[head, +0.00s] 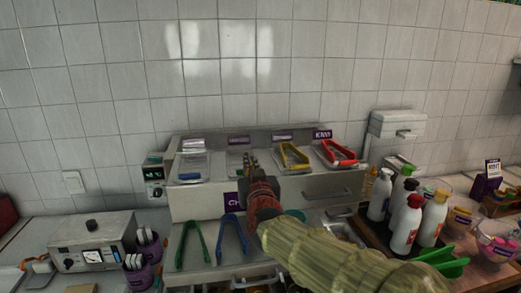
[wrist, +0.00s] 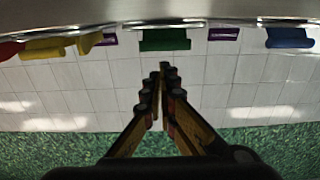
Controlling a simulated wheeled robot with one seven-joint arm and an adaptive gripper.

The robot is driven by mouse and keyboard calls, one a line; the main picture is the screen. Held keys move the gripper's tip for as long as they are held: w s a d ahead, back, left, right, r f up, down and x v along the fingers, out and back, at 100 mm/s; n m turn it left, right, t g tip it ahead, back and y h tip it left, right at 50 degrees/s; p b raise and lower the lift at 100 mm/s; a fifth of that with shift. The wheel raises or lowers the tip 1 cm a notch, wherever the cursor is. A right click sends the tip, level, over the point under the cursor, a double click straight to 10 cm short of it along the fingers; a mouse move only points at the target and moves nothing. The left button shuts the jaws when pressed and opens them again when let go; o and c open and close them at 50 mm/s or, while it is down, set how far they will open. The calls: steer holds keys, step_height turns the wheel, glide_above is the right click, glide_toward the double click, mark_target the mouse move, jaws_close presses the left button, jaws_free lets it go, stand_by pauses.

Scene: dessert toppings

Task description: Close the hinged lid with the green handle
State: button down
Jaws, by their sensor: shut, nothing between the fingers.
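My gripper (head: 249,158) is in the middle of the head view, in front of the raised topping station, with its fingers pointing up and away. In the wrist view my gripper (wrist: 163,68) has its fingertips together with nothing between them. The green handle (wrist: 165,40) shows at the top middle of the wrist view, on the edge of a pale metal surface. The fingertips appear just short of it, with a visible gap in the picture. In the head view the green handle cannot be made out, and my gripper covers part of that area. The lid's angle cannot be told.
Green tongs (head: 191,246) and blue tongs (head: 233,236) are lower left. Several bottles (head: 405,222) stand at right. A blue handle (wrist: 289,38) is right of the green one in the wrist view.

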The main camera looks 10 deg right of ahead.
steer(key=shift+s+f+b, duration=0.15)
steer(key=shift+f+b, duration=0.2)
steer(key=shift+f, duration=0.4)
steer(key=shift+s+f+b, duration=0.1)
steer(key=shift+f+b, duration=0.25)
steer(key=shift+f, duration=0.35)
step_height(320, 180, up, 4)
steer(key=s+p, duration=0.2)
steer(key=s+d+f+g, duration=0.2)
steer(key=s+f+g, duration=0.2)
steer(key=s, duration=0.8)
steer(key=s+d+f+g+p, duration=0.1)
steer(key=s+d+f+g, duration=0.2)
steer(key=s+f, duration=0.5)
steer(key=s+d+f+g, duration=0.3)
steer(key=s+f+g, duration=0.2)
steer(key=s, duration=1.2)
steer(key=shift+s+d+f+g, duration=0.15)
steer(key=shift+s+f+g, duration=0.15)
steer(key=shift+f, duration=0.65)
